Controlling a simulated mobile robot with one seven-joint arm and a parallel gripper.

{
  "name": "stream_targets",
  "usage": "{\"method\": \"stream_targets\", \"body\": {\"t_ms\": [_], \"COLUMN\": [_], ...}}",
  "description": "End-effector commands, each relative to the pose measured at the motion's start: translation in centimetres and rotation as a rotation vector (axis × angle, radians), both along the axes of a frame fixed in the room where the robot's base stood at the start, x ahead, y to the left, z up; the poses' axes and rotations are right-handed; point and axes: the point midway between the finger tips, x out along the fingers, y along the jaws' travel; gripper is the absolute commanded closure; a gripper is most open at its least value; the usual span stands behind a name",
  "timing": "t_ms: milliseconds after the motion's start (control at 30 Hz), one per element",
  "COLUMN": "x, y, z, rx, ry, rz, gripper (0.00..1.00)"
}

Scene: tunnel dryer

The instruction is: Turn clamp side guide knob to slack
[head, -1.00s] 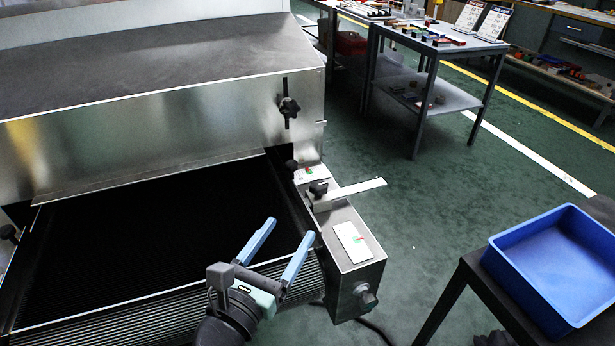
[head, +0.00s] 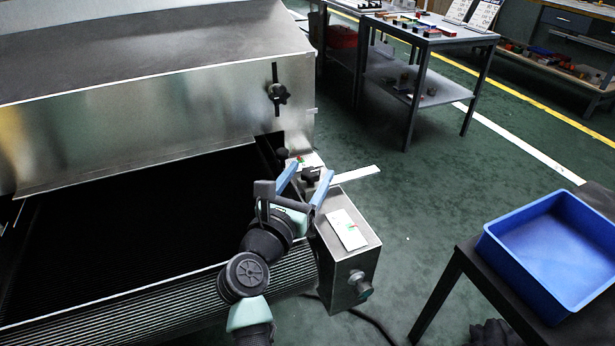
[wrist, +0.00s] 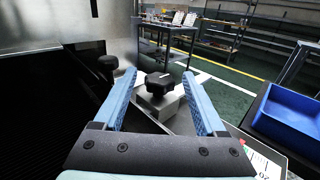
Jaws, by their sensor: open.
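The clamp side guide knob is a small black lobed knob (head: 310,175) on a metal block at the dryer's right side rail. In the wrist view the knob (wrist: 159,84) shows between and beyond my two blue fingers, with a pale line on its top. My gripper (head: 307,172) is open around the line to the knob; I cannot tell whether the fingertips are level with it. A flat metal guide bar (head: 356,175) sticks out to the right of the knob. A second black knob (wrist: 107,64) stands to the left, outside my left finger.
A white label plate (head: 346,229) and a round end knob (head: 361,284) sit on the control box. A star knob (head: 277,93) is on the dryer's hood. The dark belt (head: 130,230) lies left. A blue bin (head: 550,250) stands right on a dark table.

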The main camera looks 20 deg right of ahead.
Motion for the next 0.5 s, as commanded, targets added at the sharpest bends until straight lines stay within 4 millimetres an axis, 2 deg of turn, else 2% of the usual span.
{"method": "stream_targets", "body": {"t_ms": [100,500], "x": [-0.01,-0.03], "y": [0.02,0.06], "z": [0.02,0.02], "rx": [0.000,0.000], "ry": [0.000,0.000], "rz": [0.000,0.000], "gripper": [0.29,1.00]}}
